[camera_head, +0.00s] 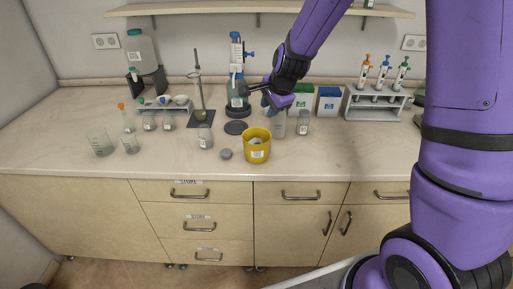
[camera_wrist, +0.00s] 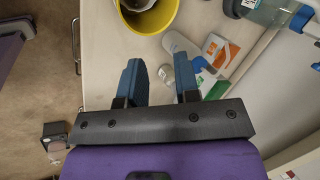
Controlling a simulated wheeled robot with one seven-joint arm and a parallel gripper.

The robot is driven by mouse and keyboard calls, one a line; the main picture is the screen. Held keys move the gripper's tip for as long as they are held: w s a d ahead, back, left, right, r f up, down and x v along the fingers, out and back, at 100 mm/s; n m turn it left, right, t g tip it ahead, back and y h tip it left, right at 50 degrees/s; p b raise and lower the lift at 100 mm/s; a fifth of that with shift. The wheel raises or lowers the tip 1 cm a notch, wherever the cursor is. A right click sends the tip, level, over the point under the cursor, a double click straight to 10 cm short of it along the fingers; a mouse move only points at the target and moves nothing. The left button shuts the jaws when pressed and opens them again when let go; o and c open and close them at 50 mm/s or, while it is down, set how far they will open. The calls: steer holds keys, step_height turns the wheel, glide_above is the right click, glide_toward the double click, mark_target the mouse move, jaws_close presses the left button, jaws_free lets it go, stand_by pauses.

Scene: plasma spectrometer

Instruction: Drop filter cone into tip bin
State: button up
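The yellow tip bin (camera_head: 259,154) stands upright near the front middle of the bench, with a white label on its side. Pale, crumpled-looking matter shows inside its mouth; I cannot tell whether the filter cone is among it. The bin also shows at the top of the wrist view (camera_wrist: 164,22), beyond the fingertips. My gripper (camera_head: 272,103) is above the bench, behind and slightly right of the bin. In the wrist view its two blue fingers (camera_wrist: 160,68) are apart with nothing held between them. I see no filter cone clearly elsewhere.
Small bottles (camera_head: 303,123) stand just right of the bin. A filter apparatus (camera_head: 237,90) stands behind it, near my gripper. Blue and green boxes (camera_head: 329,100) and a pipette rack (camera_head: 376,102) are at the back right. The front right bench is clear.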

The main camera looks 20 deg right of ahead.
steer(key=a+v, duration=0.1)
steer(key=v, duration=0.7)
steer(key=shift+d, duration=0.5)
steer(key=s+d+r+n, duration=0.1)
steer(key=s+r+n, duration=0.3)
steer(key=s, duration=0.5)
steer(key=s+d+r+n+h, duration=0.1)
steer(key=s+r+n, duration=0.3)
steer(key=s, duration=0.6)
steer(key=s+d+r+n, duration=0.3)
steer(key=s+r+n, duration=0.2)
steer(key=s, duration=0.5)
steer(key=shift+s+n, duration=0.25)
steer(key=shift+n, duration=0.75)
